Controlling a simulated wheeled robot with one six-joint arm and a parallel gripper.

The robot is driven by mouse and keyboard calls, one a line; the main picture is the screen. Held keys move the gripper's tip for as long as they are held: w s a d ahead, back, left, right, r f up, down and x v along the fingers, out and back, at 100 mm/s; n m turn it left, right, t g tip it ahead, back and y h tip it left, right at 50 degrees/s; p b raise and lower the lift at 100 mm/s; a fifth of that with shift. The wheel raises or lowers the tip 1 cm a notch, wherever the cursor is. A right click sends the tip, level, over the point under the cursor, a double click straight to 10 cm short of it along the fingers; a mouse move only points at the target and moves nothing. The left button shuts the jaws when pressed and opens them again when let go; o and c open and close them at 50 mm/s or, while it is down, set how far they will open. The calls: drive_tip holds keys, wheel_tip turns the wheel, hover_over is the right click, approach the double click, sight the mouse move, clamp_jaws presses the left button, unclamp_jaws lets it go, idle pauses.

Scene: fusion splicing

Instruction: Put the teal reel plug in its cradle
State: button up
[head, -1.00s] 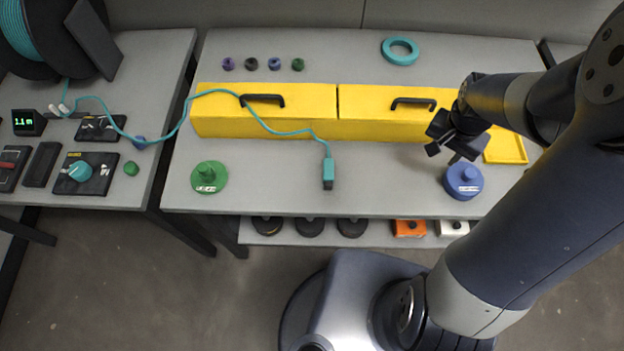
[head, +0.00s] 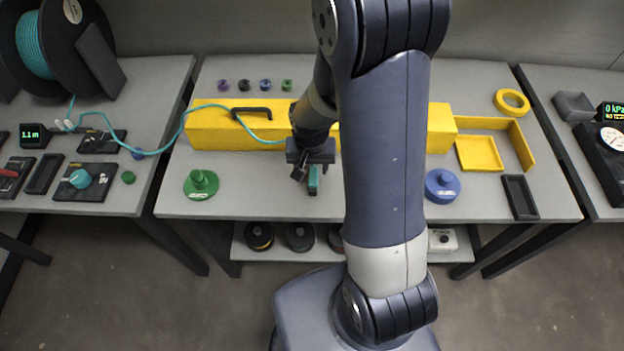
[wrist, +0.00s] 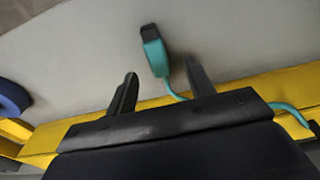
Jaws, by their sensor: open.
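The teal reel plug (head: 313,182) lies on the grey table near its front edge, with its cable running back over the yellow box. In the wrist view the plug (wrist: 154,56), with a dark end, lies between and just beyond my two finger tips. My gripper (head: 311,174) is open above the plug and partly covers it in the head view. The fingers also show in the wrist view (wrist: 161,69), with nothing held between them. I cannot tell which object is the cradle.
A green knobbed disc (head: 200,185) stands left and a blue one (head: 442,186) right of my gripper. The long yellow box (head: 220,128) with a black handle stands behind. A dark tray (head: 520,198) lies at the right. My arm hides the table's middle.

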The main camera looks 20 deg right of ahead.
sight(313, 178)
drive_tip(key=shift+w+d+f+p, duration=0.1)
drive_tip(key=shift+f+p, duration=0.05)
drive_tip(key=shift+f, duration=0.75)
drive_tip(key=shift+d+f+p, duration=0.15)
drive_tip(key=shift+f+p, duration=0.05)
drive_tip(key=shift+f, duration=0.65)
drive_tip(key=shift+w+d+f+p, duration=0.1)
drive_tip(key=shift+f+p, duration=0.05)
drive_tip(key=shift+f, duration=0.75)
drive_tip(key=shift+c, duration=0.3)
clamp_jaws()
